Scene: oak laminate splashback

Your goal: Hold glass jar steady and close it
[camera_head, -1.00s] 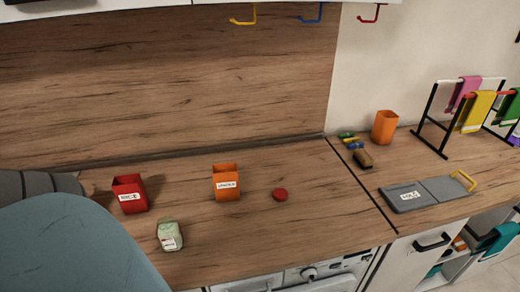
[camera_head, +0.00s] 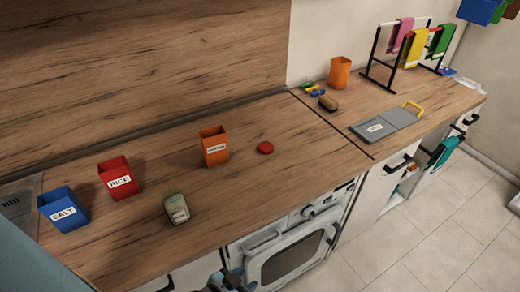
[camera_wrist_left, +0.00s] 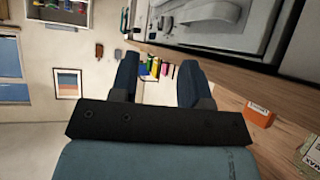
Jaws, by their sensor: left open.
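The pale green glass jar (camera_head: 177,207) with a white label stands on the wooden counter, front left of centre. A jar-like pale thing with a label also shows at the right edge of the left wrist view (camera_wrist_left: 311,153). A round red lid (camera_head: 265,148) lies on the counter, apart from the jar, behind it and to the right. My left gripper (camera_head: 230,281) shows at the bottom edge, in front of the counter and apart from the jar. In the left wrist view its fingers (camera_wrist_left: 158,78) are spread with nothing between them. My right gripper is not visible.
A blue salt box (camera_head: 64,209), a red rice box (camera_head: 119,179) and an orange labelled box (camera_head: 214,146) stand around the jar. A grey board (camera_head: 386,125), a brown sponge-like block (camera_head: 328,103) and an orange cup (camera_head: 340,72) are farther right.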

